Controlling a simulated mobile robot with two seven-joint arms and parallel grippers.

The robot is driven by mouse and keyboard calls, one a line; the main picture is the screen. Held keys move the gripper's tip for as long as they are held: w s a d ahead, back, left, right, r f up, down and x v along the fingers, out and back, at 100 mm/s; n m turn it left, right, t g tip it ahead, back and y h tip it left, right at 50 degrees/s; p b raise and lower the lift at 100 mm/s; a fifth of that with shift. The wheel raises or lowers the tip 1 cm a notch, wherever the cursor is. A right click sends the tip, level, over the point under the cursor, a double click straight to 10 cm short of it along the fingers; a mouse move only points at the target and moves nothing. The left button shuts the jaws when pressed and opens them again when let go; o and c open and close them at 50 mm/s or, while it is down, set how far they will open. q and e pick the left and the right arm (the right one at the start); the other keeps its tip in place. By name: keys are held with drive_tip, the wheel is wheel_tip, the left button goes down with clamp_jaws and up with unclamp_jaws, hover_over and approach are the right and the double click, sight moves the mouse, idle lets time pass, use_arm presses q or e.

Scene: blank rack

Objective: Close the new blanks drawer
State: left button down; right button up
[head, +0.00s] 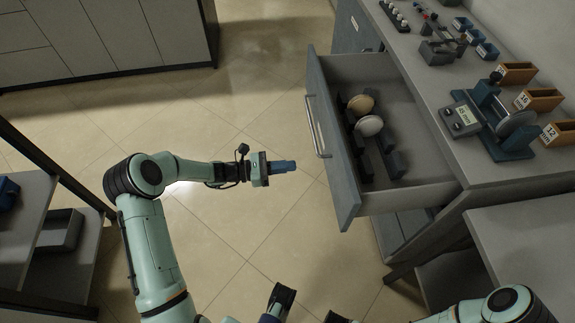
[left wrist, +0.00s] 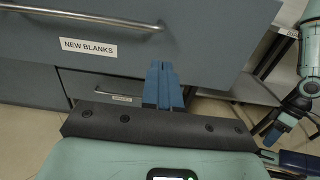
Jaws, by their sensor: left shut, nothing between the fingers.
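The new blanks drawer (head: 330,165) is pulled well out from the bench, its grey-blue front facing left in the head view. Its bar handle (head: 316,127) is on that front. In the left wrist view the drawer front (left wrist: 200,40) fills the top, with a "NEW BLANKS" label (left wrist: 88,48). My left gripper (head: 292,166) is shut and empty, its blue fingers pointing at the drawer front, with a small gap in the head view. My right gripper shows at the right of the left wrist view (left wrist: 271,136), away from the drawer; its finger opening is unclear.
Pale round blanks (head: 368,125) stand in dark holders inside the drawer. The bench top (head: 440,125) carries a gauge device (head: 495,125) and wooden numbered boxes (head: 540,99). A lower labelled drawer (left wrist: 110,90) appears shut. Tiled floor (head: 240,120) lies open left of the drawer.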

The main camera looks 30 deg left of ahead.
sight(331, 162)
use_arm(q)
drive_tip(key=b+x, duration=0.1)
drive_tip(key=x, duration=0.8)
drive_tip(key=shift+w+d+f, duration=0.1)
drive_tip(key=shift+w+d, duration=0.05)
drive_tip(key=shift+d, duration=0.1)
drive_tip(key=shift+w+d, duration=0.25)
drive_tip(key=shift+d, duration=0.1)
use_arm(e)
drive_tip(key=shift+w+d+f, duration=0.1)
drive_tip(key=shift+w+f, duration=0.35)
drive_tip(key=shift+f, duration=0.2)
